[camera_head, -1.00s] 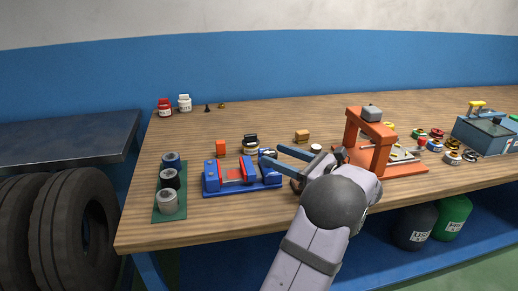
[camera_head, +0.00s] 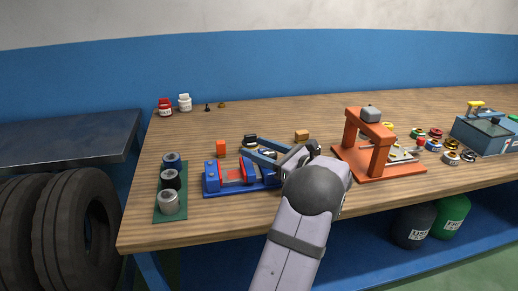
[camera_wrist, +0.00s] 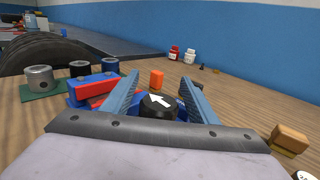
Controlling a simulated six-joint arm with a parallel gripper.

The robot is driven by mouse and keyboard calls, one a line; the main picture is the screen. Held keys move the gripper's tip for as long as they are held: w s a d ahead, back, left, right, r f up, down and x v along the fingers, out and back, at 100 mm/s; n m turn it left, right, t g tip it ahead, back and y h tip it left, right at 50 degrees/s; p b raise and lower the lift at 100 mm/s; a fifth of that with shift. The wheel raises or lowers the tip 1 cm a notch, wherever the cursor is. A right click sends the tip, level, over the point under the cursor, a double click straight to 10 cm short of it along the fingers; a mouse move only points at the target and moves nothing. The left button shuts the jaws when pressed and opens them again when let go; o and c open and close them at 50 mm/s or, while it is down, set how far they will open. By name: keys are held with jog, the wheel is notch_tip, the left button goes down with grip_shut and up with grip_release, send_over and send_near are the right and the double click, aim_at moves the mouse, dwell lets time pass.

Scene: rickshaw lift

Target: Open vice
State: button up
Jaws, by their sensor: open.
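The vice (camera_head: 212,176) is blue with red jaw faces and stands near the front left of the bench. A gap shows between its jaws. In the wrist view the vice (camera_wrist: 92,88) is left of my fingers and partly hidden by the left one. My gripper (camera_head: 245,149) is open above the vice's right end, its fingers pointing to the back left. In the wrist view, a round black knob with a white arrow (camera_wrist: 157,106) shows between the fingers of my gripper (camera_wrist: 160,78). I cannot tell whether they touch it. The vice's right end is hidden by my arm.
A green holder with grey and black cylinders (camera_head: 170,202) stands left of the vice. An orange block (camera_head: 221,148) is behind it. An orange press frame (camera_head: 380,160) stands to the right, with a small wooden block (camera_head: 301,135) behind left. The bench's front edge is close.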

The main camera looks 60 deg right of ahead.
jog(key=c, duration=1.1)
jog(key=shift+o, duration=0.2)
jog(key=shift+f+n+y+b, duration=0.2)
jog(key=shift+n+y+b, duration=0.3)
jog(key=shift+b, duration=0.55)
jog(key=y+b, duration=0.1)
jog(key=n+y+b, duration=0.1)
jog(key=shift+a+f+b, duration=0.1)
jog(key=shift+a+b, duration=0.2)
jog(key=shift+b, duration=0.05)
jog(key=shift+s+a+r+n+g+y+b, duration=0.1)
jog(key=shift+a+r+n+g+y+b, duration=0.1)
jog(key=shift+n+y, duration=0.5)
jog(key=shift+a+r+n+g+y+b, duration=0.15)
jog(key=shift+n+y, duration=0.25)
jog(key=shift+y, duration=0.6)
jog(key=shift+a+n+g+y, duration=0.2)
jog(key=shift+n+g+y, duration=0.25)
jog(key=shift+y, duration=0.35)
jog(key=shift+s+a+n+g+y+p, duration=0.15)
jog(key=shift+n+y+p, duration=0.1)
jog(key=shift+n+y, duration=0.15)
jog(key=shift+a+n+g+y+p, duration=0.15)
jog(key=shift+n+y+p, duration=0.1)
jog(key=shift+y, duration=0.15)
jog(key=shift+d, duration=0.1)
